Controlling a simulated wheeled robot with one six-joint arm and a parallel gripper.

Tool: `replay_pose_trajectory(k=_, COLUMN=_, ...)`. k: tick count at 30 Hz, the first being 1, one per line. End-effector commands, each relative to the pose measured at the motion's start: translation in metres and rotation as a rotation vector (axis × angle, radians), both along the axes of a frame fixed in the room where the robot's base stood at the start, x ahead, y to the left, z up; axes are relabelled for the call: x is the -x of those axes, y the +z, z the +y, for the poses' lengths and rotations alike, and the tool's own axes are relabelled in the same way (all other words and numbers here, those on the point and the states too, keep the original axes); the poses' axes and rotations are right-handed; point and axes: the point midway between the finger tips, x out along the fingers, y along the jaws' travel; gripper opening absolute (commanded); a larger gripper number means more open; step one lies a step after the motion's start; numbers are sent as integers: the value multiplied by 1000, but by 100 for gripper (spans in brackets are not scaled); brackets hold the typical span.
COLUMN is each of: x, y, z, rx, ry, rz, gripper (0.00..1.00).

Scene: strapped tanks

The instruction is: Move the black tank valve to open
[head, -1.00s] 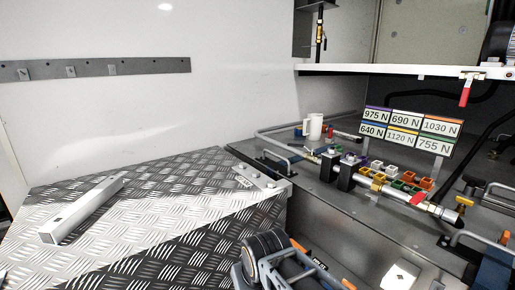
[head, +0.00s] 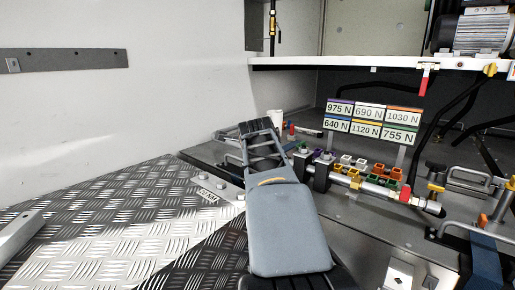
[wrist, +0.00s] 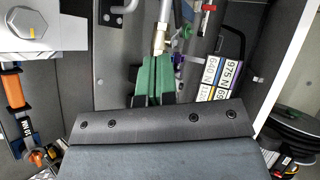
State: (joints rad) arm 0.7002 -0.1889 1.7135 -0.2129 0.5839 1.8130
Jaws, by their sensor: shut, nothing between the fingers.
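I cannot single out the black tank valve with certainty. A black-topped knob (head: 436,166) stands on the right of the lower deck in the head view, well to the right of my gripper. My gripper (head: 257,128) reaches over the left part of that deck in the head view. In the wrist view, my gripper (wrist: 154,76) is shut and empty, its green finger parts together. Just beyond the fingertips in that view is a brass pipe fitting (wrist: 159,44); I cannot tell if they touch.
A sign with force labels (head: 372,121) stands behind a row of coloured blocks (head: 362,169). A white shelf (head: 380,65) carries a red-handled valve (head: 424,80) and a motor (head: 475,33). A tread-plate surface (head: 110,220) fills the left front, with a pale bar (head: 18,235).

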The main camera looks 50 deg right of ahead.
Motion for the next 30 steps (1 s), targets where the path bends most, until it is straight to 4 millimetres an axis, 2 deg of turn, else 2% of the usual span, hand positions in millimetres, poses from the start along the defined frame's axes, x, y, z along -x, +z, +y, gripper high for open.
replay_pose_trajectory(k=16, x=-54, y=-46, z=-64, rx=-5, ry=-8, rz=0, gripper=0)
replay_pose_trajectory(k=24, x=-74, y=-44, z=-84, rx=-4, ry=-4, rz=-1, gripper=0)
replay_pose_trajectory(k=30, x=-79, y=-45, z=-90, rx=-3, ry=-3, rz=-3, gripper=0)
